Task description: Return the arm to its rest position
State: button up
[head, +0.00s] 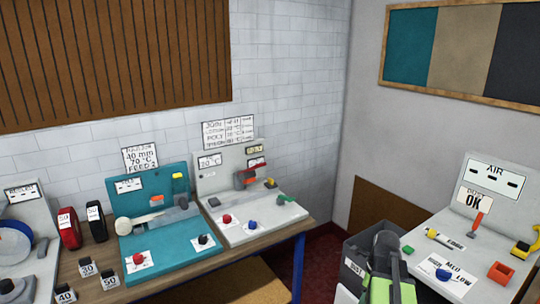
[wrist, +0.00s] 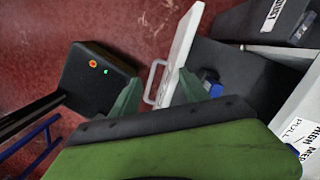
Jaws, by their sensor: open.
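My gripper shows in the wrist view (wrist: 160,88), its two green fingers spread apart with a gap between them. Nothing is held between the fingers. Behind them are the red floor and a pale panel with a white handle (wrist: 155,82). In the head view my green and dark arm (head: 386,262) is at the bottom, right of centre, in front of the dark bin and left of the grey air station (head: 487,196). The fingertips cannot be made out in the head view.
A wooden bench (head: 190,262) with a teal station (head: 160,215) and a grey station (head: 240,190) stands at left. A dark bin (head: 358,250) is close beside my arm.

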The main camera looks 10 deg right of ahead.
jog(key=w+a+f+n+b, duration=0.2)
jog(key=a+f+n, duration=0.1)
jog(key=a+n, duration=1)
jog(key=w+a+f+n+b, duration=0.1)
jog(key=a+f+n+b, duration=0.1)
jog(key=a+n, duration=1.1)
jog(key=a, duration=0.4)
jog(key=shift+w+f+n+g+h, duration=0.3)
jog(key=shift+w+f+g+h, duration=0.05)
jog(key=shift+f+g+h, duration=0.05)
jog(key=shift+a+b, duration=0.15)
jog(key=shift+b, duration=0.15)
